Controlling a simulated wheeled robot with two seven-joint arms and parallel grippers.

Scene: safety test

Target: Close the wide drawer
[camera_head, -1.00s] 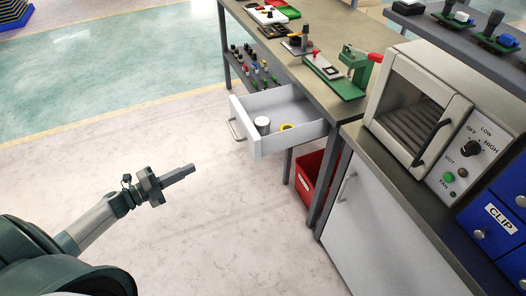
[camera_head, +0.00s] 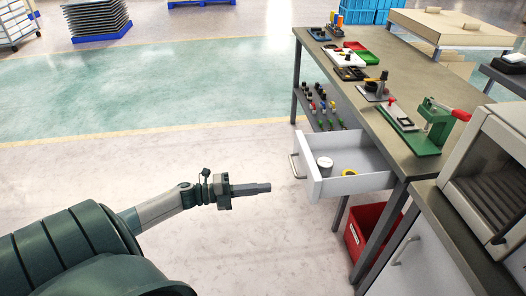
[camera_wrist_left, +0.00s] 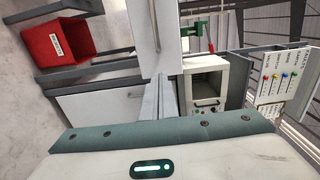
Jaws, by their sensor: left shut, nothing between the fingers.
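The wide white drawer (camera_head: 345,184) is pulled out from under the workbench. A white cylinder (camera_head: 325,163) and a yellow ring (camera_head: 349,172) lie inside it. Its bar handle (camera_head: 295,167) is on the front panel, facing left. My left gripper (camera_head: 268,187) is shut and empty, pointing right, a short gap from the drawer front in the head view. In the left wrist view its fingers (camera_wrist_left: 161,100) point up toward a white panel (camera_wrist_left: 148,28) with a bar handle, which appears to be the drawer front. My right gripper is not in view.
A red bin (camera_head: 366,228) stands under the bench (camera_head: 395,112). A green press (camera_head: 432,128) and small fixtures are on top. A cabinet with an oven (camera_head: 487,170) stands at the right. The floor left of the drawer is clear.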

